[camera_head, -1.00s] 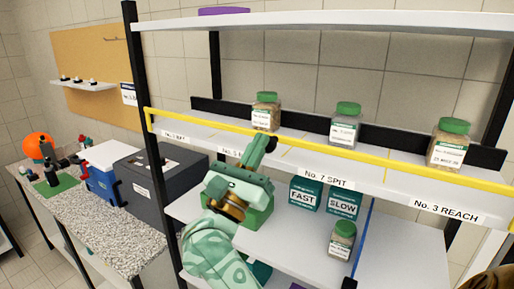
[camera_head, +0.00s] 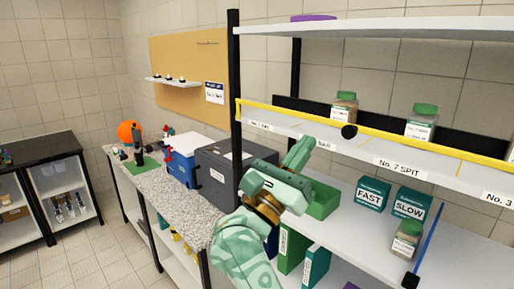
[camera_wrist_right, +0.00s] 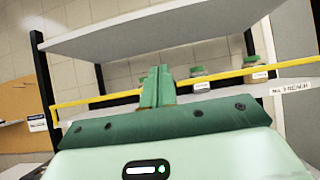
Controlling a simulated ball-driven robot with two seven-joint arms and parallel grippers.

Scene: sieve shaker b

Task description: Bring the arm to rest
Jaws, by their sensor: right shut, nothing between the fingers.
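My right gripper (camera_head: 303,148) is pale green and raised in front of the middle of the shelving unit. Its fingers point up, next to the shelf with the yellow rail (camera_head: 385,135). In the right wrist view its two green fingers (camera_wrist_right: 157,86) are together with nothing between them. I cannot tell whether the fingers touch the shelf edge. My left gripper is in neither view.
Green-lidded jars (camera_head: 344,107) (camera_head: 421,122) stand behind the rail. A black round thing (camera_head: 349,131) is at the rail. The FAST box (camera_head: 371,194), SLOW box (camera_head: 411,203) and another jar (camera_head: 406,240) are below. A speckled counter (camera_head: 165,190) holds a dark grey machine (camera_head: 235,175).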

